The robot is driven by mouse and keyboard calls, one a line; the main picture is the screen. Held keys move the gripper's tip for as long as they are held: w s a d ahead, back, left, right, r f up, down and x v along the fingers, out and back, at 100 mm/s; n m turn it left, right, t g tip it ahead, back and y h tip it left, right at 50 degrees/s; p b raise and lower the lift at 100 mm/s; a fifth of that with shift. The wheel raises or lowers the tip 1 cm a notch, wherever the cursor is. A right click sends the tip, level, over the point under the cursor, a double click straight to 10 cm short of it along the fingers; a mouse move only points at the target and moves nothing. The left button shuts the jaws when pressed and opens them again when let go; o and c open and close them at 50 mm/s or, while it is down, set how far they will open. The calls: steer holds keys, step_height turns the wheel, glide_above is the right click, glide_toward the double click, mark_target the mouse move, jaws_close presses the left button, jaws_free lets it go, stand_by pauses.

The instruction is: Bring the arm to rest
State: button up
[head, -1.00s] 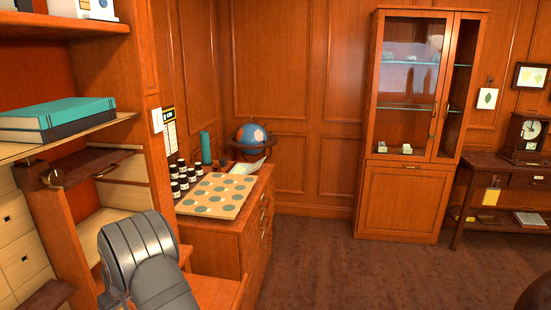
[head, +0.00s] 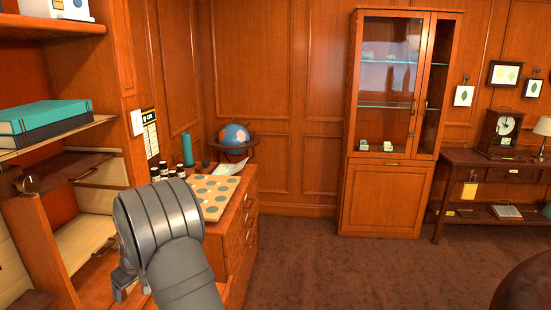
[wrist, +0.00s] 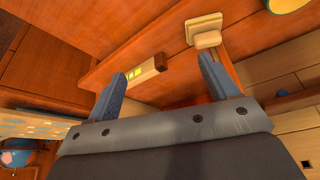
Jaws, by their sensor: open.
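My arm rises from the bottom of the head view, left of centre, in front of the low cabinet (head: 238,225). In the wrist view my gripper (wrist: 162,66) has its two blue-grey fingers spread wide apart, with nothing held between them. A pale block with green squares and a brown end (wrist: 147,72) shows beyond the fingers, apparently behind them. A cream fitting (wrist: 205,28) lies just past the right fingertip; I cannot tell whether they touch.
Open shelving with teal books (head: 45,116) stands close at left. The low cabinet carries a board of round spots (head: 214,192), dark bottles (head: 163,168) and a globe (head: 234,138). A glass-fronted cabinet (head: 388,195) stands at the back. The carpet (head: 330,270) is clear in the middle.

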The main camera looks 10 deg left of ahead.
steer(key=w+d+f+m+t+h, duration=0.1)
steer(key=w+d+f+m, duration=0.15)
steer(key=d, duration=0.55)
steer(key=w+d+f+m, duration=0.2)
steer(key=w+d, duration=0.2)
steer(key=d, duration=0.4)
steer(key=w+d+f+m+t+h, duration=0.1)
steer(key=w+d+f+m, duration=0.15)
steer(key=d, duration=0.55)
steer(key=s+d+f+m+h, duration=0.1)
steer(key=s+d+f+m, duration=0.1)
steer(key=d, duration=1)
steer(key=s+d+f+m+h, duration=0.1)
steer(key=d+m, duration=0.3)
steer(key=d, duration=0.9)
steer(key=shift+s+d+f+t, duration=0.2)
steer(key=shift+s+f+t, duration=0.1)
steer(key=shift+s+f, duration=0.3)
steer(key=shift+w+a, duration=0.1)
steer(key=w+a+r+n+y, duration=0.1)
steer(key=w+a+r+n, duration=0.1)
steer(key=a, duration=0.8)
steer(key=w+a+r+n, duration=0.1)
steer(key=w+a+n, duration=0.1)
steer(key=a, duration=0.8)
steer(key=shift+w+a+r+n+y, duration=0.15)
steer(key=shift+w+r+n+y, duration=0.2)
steer(key=shift+n, duration=0.45)
steer(key=shift+s, duration=0.1)
